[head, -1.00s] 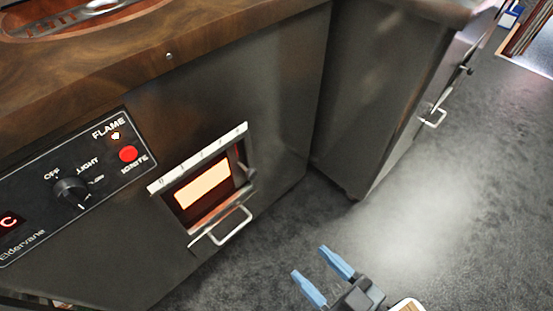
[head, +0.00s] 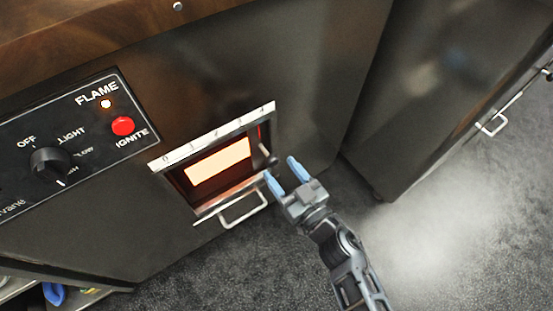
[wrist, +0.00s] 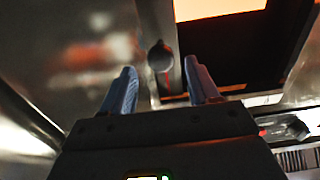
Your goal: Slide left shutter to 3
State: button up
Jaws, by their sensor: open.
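The shutter's dark round knob (head: 271,161) is at the right end of a glowing window, near the 4 end of its scale (head: 213,138). The scale strip runs along the window's top edge from 0 at left to 4 at right. My gripper (head: 280,167) is open, with its blue fingers at the window's lower right corner, close to the knob. In the wrist view the knob (wrist: 160,57) appears between the two fingertips, slightly beyond them. Contact cannot be told. The shutter plate itself is hard to make out.
A wire handle (head: 243,207) sticks out just below the window, left of my gripper. The control panel (head: 85,155) with a black dial and red button is at left. Another steel cabinet (head: 440,90) stands at right. Grey floor is clear at lower right.

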aim_at(274, 163)
jog(key=shift+b+x, duration=0.65)
jog(key=shift+x, duration=1.6)
grip_shut()
